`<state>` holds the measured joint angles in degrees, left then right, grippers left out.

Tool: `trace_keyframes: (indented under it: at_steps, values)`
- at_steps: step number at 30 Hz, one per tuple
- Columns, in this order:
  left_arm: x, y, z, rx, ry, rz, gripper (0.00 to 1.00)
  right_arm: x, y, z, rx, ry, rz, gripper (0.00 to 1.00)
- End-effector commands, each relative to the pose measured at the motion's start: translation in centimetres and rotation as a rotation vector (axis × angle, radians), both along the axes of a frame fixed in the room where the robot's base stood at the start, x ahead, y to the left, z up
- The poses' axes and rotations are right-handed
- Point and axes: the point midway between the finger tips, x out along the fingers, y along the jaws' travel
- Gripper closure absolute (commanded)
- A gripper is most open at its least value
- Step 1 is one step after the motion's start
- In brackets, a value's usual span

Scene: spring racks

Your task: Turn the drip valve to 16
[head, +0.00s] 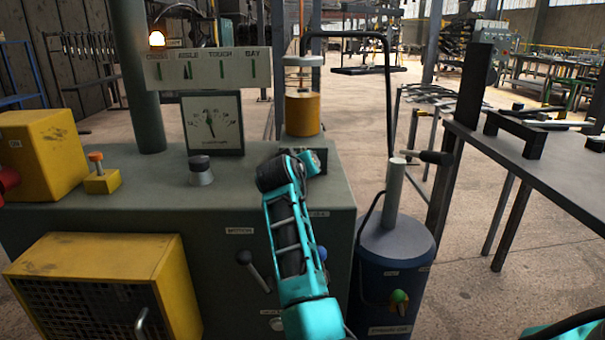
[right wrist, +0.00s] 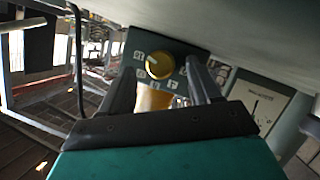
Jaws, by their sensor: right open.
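The drip valve shows in the right wrist view as a round yellow knob (right wrist: 160,65) on a dark panel, ringed by small numbers. A pale mark on the knob points to the upper left of that picture; I cannot read its number surely. My right gripper (right wrist: 162,78) is open, with one finger on each side of the knob in the picture; I cannot tell whether they touch it. In the head view my right gripper (head: 302,164) is at the block below the amber oil cup (head: 302,113) and hides the knob.
A dial gauge (head: 213,124) stands left of the cup under a label strip (head: 208,68). A grey knob (head: 201,171) and yellow boxes (head: 43,155) are on the bench at left. A blue canister (head: 395,262) stands right of my arm, before a metal table (head: 550,165).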

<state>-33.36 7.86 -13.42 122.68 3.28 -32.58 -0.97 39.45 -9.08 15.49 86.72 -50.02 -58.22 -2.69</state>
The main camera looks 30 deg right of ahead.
Motion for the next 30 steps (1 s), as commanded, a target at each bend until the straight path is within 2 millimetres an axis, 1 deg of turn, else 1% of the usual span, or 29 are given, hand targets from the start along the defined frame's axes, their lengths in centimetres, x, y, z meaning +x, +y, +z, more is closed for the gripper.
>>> trace_keyframes:
  at_steps: [1,6,17,30]
  values:
    - [0.1,-0.1,-0.3,-0.001,0.000,-0.002,1.00,0.4,-0.5,-0.3,-0.001,0.000,-0.001,0.38]
    - [0.2,-0.1,-0.3,-0.001,-0.003,-0.003,1.00,1.3,-1.3,-0.7,0.000,-0.001,0.000,0.38]
    - [0.5,-0.1,0.2,-0.003,-0.013,-0.003,1.00,1.5,-1.5,-0.7,0.001,0.000,0.001,0.39]
    - [0.4,0.0,-0.2,0.000,-0.007,-0.002,1.00,1.5,-1.5,-0.7,0.000,0.000,0.000,0.81]
